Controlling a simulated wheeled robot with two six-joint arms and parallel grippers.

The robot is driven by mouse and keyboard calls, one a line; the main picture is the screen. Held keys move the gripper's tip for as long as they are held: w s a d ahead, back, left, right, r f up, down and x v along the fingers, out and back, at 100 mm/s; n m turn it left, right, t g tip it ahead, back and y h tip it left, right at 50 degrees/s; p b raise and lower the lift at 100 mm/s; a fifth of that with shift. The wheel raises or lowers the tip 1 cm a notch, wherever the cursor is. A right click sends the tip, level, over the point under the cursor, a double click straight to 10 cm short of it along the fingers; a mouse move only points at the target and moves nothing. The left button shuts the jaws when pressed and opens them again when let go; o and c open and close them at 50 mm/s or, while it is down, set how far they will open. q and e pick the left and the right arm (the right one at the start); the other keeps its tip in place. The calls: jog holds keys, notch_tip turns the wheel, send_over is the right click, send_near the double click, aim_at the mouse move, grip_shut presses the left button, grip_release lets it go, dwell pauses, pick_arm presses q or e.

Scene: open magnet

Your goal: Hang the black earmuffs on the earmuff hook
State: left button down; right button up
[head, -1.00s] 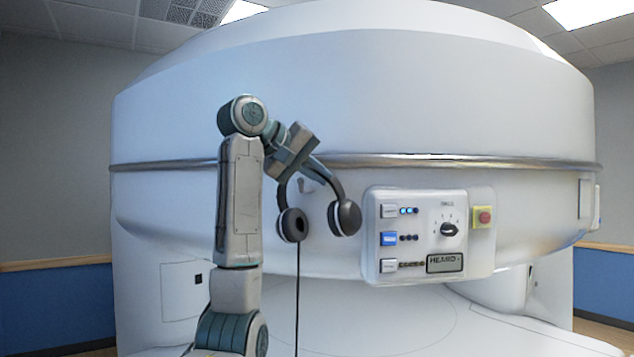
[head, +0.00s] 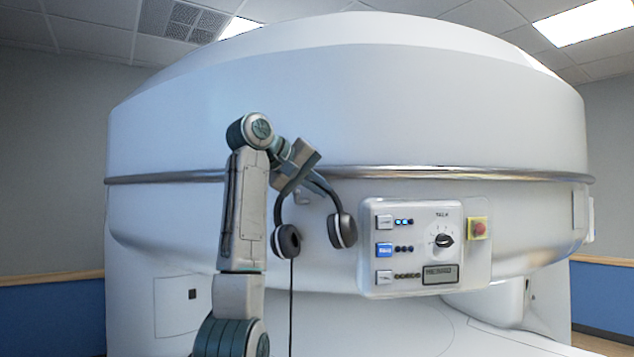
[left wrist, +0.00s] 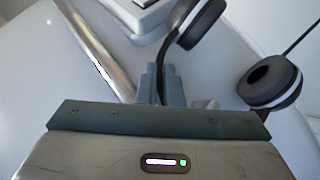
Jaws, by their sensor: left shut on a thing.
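The black earmuffs, with a right cup (head: 342,230) and a left cup (head: 287,241), hang below my left gripper (head: 300,175) in front of the white magnet. My left gripper is shut on their headband. A black cord hangs from the left cup. In the left wrist view, the headband passes between the fingers (left wrist: 160,85) and the earmuffs' cup (left wrist: 268,84) shows at the right. A small pale hook (head: 302,197) on the magnet shows just below the gripper, between the headband's arms. I cannot tell whether the headband touches it. My right gripper is not in view.
The magnet's curved wall (head: 400,110) fills most of the view, with a metal rail (head: 450,173) around it. A control panel (head: 425,245) with buttons, a dial and a red button (head: 477,230) juts out just right of the earmuffs.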

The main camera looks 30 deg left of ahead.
pick_arm(q)
jog(key=f, duration=0.1)
jog(key=w+f+b, duration=0.1)
jog(key=w+f, duration=0.1)
jog(key=shift+a+f, duration=0.15)
jog(key=shift+a, duration=0.15)
jog(key=shift+f, duration=0.1)
dwell(0.5)
jog(key=c, duration=1.6)
grip_release()
jog(key=shift+o, duration=0.5)
jog(key=shift+b, duration=0.3)
